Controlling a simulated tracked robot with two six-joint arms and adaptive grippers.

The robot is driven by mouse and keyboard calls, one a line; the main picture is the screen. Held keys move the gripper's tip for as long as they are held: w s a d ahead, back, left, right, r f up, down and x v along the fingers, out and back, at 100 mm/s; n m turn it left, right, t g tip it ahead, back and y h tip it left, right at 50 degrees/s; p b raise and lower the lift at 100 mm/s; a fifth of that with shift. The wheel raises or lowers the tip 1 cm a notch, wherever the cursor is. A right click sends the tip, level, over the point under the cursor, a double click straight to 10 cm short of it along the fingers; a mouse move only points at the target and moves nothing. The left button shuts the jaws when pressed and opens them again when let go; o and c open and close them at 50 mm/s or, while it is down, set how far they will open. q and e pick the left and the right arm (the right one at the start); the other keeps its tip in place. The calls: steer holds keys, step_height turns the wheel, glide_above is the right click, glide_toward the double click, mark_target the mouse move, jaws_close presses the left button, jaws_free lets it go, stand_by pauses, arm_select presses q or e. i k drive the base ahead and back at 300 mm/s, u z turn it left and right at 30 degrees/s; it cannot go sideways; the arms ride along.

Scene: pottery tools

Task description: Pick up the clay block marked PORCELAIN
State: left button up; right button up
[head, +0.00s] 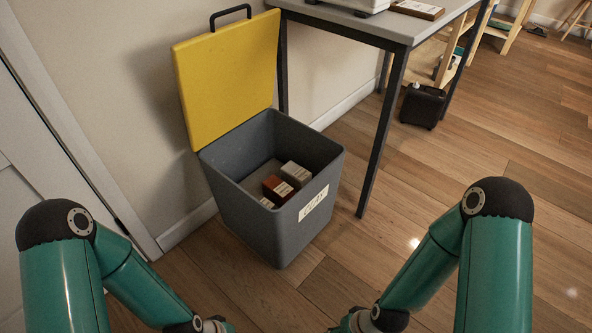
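A grey bin (237,219) stands on the floor with its yellow lid (228,75) open. Inside it lie a light grey-white block (296,172), a red-brown block (275,186) and part of a pale block (267,203) near the front wall. The blocks bear small labels that are too small to read, so I cannot tell which is marked PORCELAIN. My two green arms come in from the lower left and lower right, in front of the bin. Both grippers are outside the frame, below the bottom edge.
A table (367,22) with dark legs stands right behind the bin. A wall is behind the bin and a white door (20,240) is at the left. A black case (422,105) stands on the floor farther back. The wooden floor right of the bin is clear.

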mark_target(291, 173)
steer(key=z, duration=0.2)
steer(key=i, duration=0.2)
steer(key=u, duration=2.7)
steer(key=k, duration=1.45)
steer(key=z, duration=1.2)
steer(key=i, duration=1)
steer(key=u, duration=0.05)
